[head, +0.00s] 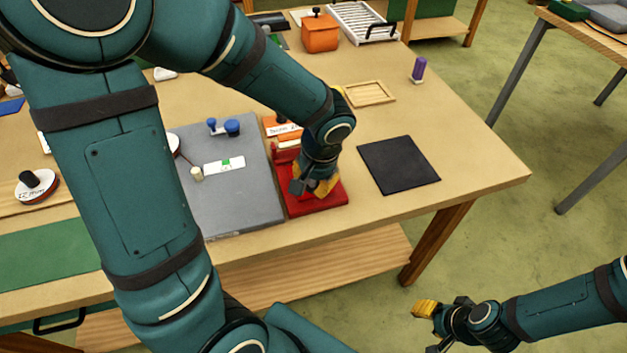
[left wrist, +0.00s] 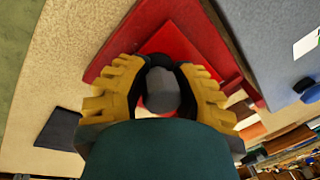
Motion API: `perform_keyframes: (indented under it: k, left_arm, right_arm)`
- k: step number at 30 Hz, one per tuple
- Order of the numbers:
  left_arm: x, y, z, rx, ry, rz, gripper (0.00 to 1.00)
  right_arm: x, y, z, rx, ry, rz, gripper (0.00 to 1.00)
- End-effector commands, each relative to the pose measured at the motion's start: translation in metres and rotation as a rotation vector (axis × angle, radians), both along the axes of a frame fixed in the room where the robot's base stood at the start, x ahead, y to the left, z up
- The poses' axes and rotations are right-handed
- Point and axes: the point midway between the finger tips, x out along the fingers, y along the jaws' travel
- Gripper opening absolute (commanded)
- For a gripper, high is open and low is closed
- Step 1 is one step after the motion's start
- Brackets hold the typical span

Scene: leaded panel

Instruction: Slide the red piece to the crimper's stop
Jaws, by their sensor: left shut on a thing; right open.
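The red crimper (head: 335,196) lies on the table beside the grey mat. My left gripper (head: 314,187) is low over its red base. In the left wrist view its yellow fingers (left wrist: 158,88) are shut on a grey rounded knob (left wrist: 161,97). A brighter red area (left wrist: 192,38) shows beyond the knob, on the darker red base (left wrist: 135,35); I cannot tell whether it is the red piece. What lies under the knob and the crimper's stop cannot be made out. My right gripper (head: 432,326) is open and empty, off the table at lower right.
The grey mat (head: 245,205) left of the crimper holds blue knobs (head: 232,127) and a white card (head: 224,165). A dark square mat (head: 398,165), a wooden tray (head: 369,94) and a purple cylinder (head: 418,69) are to the right. The table's front right corner is clear.

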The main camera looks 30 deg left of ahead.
Motion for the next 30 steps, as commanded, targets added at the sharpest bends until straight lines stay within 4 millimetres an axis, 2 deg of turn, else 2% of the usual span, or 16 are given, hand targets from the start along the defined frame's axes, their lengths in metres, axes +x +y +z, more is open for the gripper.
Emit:
perform_keyframes:
  k: [19,20,22,23,30]
  left_arm:
    - [0.0060,0.0067,0.0002,0.000,0.000,0.000,0.00]
    - [0.0062,0.0068,0.0001,0.000,-0.001,0.000,0.30]
    - [0.0061,0.0067,0.0001,0.000,-0.001,0.000,0.55]
    - [0.0060,0.0067,0.0001,0.000,-0.001,0.000,0.59]
    - [0.0053,0.0064,-0.0002,0.000,0.002,-0.001,0.59]
  right_arm:
    - [0.0000,0.0000,0.0013,0.000,0.000,0.000,0.47]
    - [0.0000,0.0000,0.0012,0.000,0.000,0.000,0.47]
    - [0.0000,0.0000,0.0012,0.000,0.000,0.000,0.47]
    - [0.0000,0.0000,0.0012,0.000,0.000,0.000,0.47]
    - [0.0001,0.0000,0.0011,0.000,0.000,0.000,0.47]
